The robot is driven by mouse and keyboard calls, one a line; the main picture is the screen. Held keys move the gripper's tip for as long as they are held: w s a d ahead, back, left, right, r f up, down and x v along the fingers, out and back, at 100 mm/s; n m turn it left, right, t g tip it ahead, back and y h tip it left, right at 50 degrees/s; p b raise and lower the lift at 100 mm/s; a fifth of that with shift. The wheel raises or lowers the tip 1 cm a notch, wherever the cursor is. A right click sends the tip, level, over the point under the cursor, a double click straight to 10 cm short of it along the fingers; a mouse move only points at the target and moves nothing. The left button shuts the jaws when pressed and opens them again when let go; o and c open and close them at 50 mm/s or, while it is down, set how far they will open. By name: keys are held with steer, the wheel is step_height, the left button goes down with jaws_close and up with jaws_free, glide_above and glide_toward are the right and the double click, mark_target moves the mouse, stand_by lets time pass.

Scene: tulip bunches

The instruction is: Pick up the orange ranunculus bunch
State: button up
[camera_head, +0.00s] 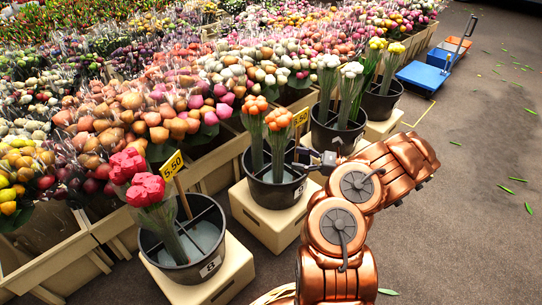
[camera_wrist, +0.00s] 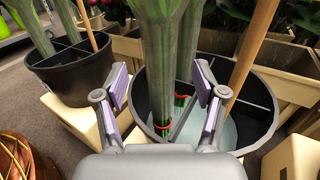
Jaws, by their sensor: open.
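Two orange ranunculus bunches stand upright in the middle black bucket (camera_head: 262,191). One orange bunch (camera_head: 278,120) is nearer, the other orange bunch (camera_head: 254,106) is just behind to its left. My gripper (camera_head: 301,160) is at the bucket's right rim, beside the nearer bunch's stems. In the wrist view my gripper (camera_wrist: 160,84) is open, with fingers on either side of a green stem bundle (camera_wrist: 160,45). A second stem bundle (camera_wrist: 190,45) shows behind it. Red bands circle the stem bases. Whether the fingers touch the stems I cannot tell. The flower heads are out of the wrist view.
A wooden stake with a yellow price sign (camera_head: 301,117) rises from the same bucket. A bucket of red-pink bunches (camera_head: 146,189) stands in front, and one of white bunches (camera_head: 351,70) behind. Crates of flowers line the left; the floor (camera_head: 470,200) at right is open.

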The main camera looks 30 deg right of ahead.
mark_target(277, 154)
steer(key=shift+b+x, duration=1.75)
steer(key=shift+x, duration=2.15)
steer(key=shift+r, duration=0.15)
steer(key=shift+c, duration=0.3)
jaws_close()
